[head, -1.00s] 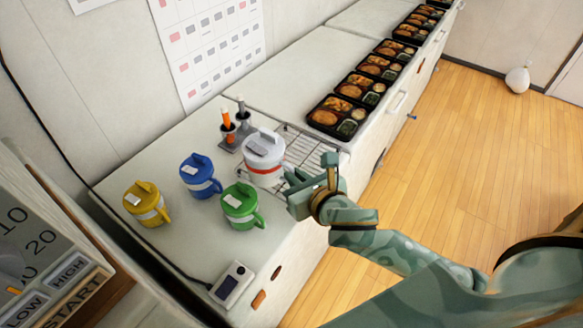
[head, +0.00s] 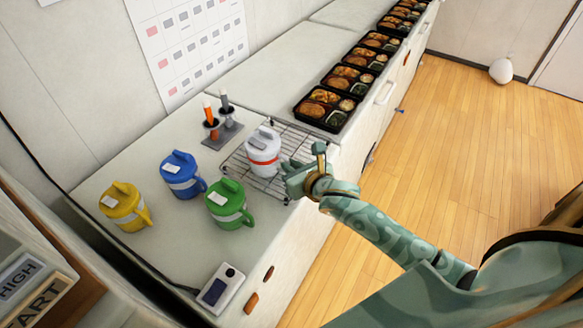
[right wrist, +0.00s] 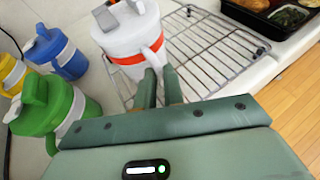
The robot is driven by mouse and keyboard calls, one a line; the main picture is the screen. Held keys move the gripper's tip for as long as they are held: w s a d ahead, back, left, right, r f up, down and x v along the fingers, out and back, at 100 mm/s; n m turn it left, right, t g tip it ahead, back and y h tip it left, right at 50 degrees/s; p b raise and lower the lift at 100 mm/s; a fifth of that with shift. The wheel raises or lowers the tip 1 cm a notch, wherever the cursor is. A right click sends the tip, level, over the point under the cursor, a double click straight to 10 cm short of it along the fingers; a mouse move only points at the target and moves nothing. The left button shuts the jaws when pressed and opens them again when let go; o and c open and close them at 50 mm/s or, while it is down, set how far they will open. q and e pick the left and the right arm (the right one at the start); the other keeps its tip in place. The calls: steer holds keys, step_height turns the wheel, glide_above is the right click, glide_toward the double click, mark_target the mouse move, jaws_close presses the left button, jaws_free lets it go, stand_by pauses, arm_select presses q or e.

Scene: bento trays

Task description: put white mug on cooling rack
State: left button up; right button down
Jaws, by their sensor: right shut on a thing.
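The white mug (head: 262,152) has an orange-red band and a grey-white lid. It is upright over the cooling rack (head: 234,162), a wire grid on the counter. I cannot tell if its base touches the wires. My right gripper (head: 290,170) is shut on the mug's handle side. The right wrist view shows the mug (right wrist: 128,40) between and beyond the fingers (right wrist: 158,88), with the rack (right wrist: 205,50) behind and to the right. The handle is partly hidden by the fingers. My left gripper is not in view.
Blue (head: 182,176), green (head: 229,205) and yellow (head: 124,208) mugs stand left of the rack. A grey holder with two upright tools (head: 222,130) is behind it. Several bento trays (head: 325,107) line the counter beyond. A small device (head: 220,288) lies near the front edge.

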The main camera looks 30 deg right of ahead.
steer(key=shift+r, duration=0.1)
steer(key=c, duration=1.9)
jaws_free()
steer(key=o, duration=0.4)
steer(key=shift+s, duration=0.15)
steer(key=p+v, duration=0.2)
steer(key=v, duration=0.9)
steer(key=shift+s+r, duration=0.2)
steer(key=shift+s, duration=0.15)
steer(key=shift+f, duration=0.1)
